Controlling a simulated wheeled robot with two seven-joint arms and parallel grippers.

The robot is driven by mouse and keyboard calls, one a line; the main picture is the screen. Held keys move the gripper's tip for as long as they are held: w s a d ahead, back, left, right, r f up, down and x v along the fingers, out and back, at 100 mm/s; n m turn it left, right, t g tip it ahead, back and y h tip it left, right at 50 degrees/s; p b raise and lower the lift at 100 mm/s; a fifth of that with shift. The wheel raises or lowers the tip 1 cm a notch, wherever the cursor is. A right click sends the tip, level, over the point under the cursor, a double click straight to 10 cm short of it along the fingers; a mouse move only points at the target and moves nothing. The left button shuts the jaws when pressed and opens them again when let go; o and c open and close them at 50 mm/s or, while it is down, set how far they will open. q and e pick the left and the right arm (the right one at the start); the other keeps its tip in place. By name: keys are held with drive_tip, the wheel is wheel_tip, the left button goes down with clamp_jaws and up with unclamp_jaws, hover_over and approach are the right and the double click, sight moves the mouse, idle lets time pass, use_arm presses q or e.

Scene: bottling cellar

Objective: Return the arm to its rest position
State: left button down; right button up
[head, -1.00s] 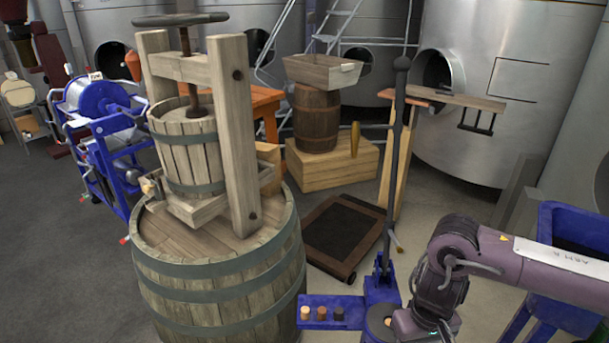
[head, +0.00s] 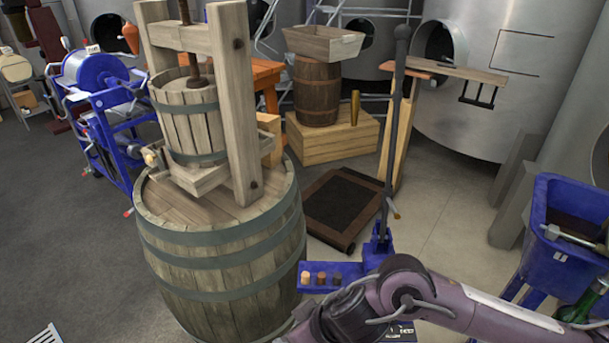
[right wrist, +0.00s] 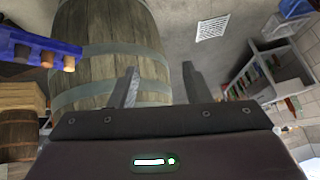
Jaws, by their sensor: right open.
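My right arm (head: 440,305) comes in from the lower right in the head view and reaches left, in front of the blue corking stand (head: 378,245). Its gripper is hidden below the picture's bottom edge there. In the right wrist view my right gripper (right wrist: 160,85) shows two fingers standing apart with nothing between them. Beyond the fingers are the side of the large barrel (right wrist: 105,40) and grey floor. My left gripper is in neither view.
The large barrel (head: 225,265) with a wooden press stands left of my right arm. A blue ledge (head: 330,267) with several corks is close to the arm. A blue bin (head: 560,245) stands at the right. A shelf unit (right wrist: 270,75) shows in the wrist view.

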drive_tip(key=a+r+t+y, duration=0.2)
drive_tip(key=a+r+t, duration=0.1)
drive_tip(key=a+r, duration=0.35)
drive_tip(key=d+f+m+t+h, duration=0.2)
drive_tip(key=d+m+h, duration=0.3)
drive_tip(key=d, duration=1.1)
drive_tip(key=s+d+f+m+g+h, duration=0.1)
drive_tip(key=s+d+f+g, duration=0.1)
drive_tip(key=s+d+f, duration=0.3)
drive_tip(key=s+d+f+m+g+h, duration=0.1)
drive_tip(key=s+d+g+h, duration=0.15)
drive_tip(key=d, duration=0.35)
drive_tip(key=s+f+g, duration=0.2)
drive_tip(key=s+f, duration=0.1)
drive_tip(key=f, duration=2.8)
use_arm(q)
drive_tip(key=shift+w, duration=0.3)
use_arm(e)
drive_tip(key=s+d+f, duration=0.2)
drive_tip(key=s+f, duration=0.7)
drive_tip(key=s+d+f, duration=0.2)
drive_tip(key=s+f, duration=0.6)
drive_tip(key=s, duration=0.2)
drive_tip(key=shift+s+d+f+g, duration=0.2)
drive_tip(key=shift+s+f+g, duration=0.05)
drive_tip(key=shift+f+g, duration=0.15)
